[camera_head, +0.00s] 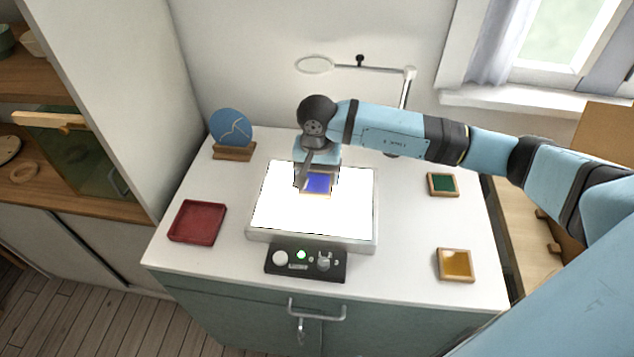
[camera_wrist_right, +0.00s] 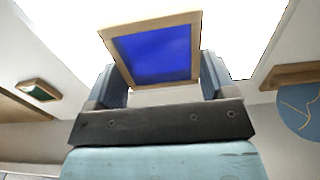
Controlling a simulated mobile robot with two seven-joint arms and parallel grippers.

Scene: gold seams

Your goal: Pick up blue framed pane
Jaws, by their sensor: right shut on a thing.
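The blue framed pane (camera_head: 317,184) is a blue square in a light wooden frame. It shows over the bright light panel (camera_head: 275,215) in the head view. My right gripper (camera_head: 318,176) is shut on it. In the right wrist view the pane (camera_wrist_right: 158,52) sits between the two fingers of my right gripper (camera_wrist_right: 160,82), which touch the frame's sides. Whether the pane rests on the panel or is just above it, I cannot tell. My left gripper is not in view.
A green framed pane (camera_head: 442,184) and an amber framed pane (camera_head: 455,264) lie at the right of the white tabletop. A red tray (camera_head: 197,222) is at left. A blue disc (camera_head: 231,128) on a wooden stand, a magnifier ring (camera_head: 314,65) and a control box (camera_head: 305,263) surround the panel.

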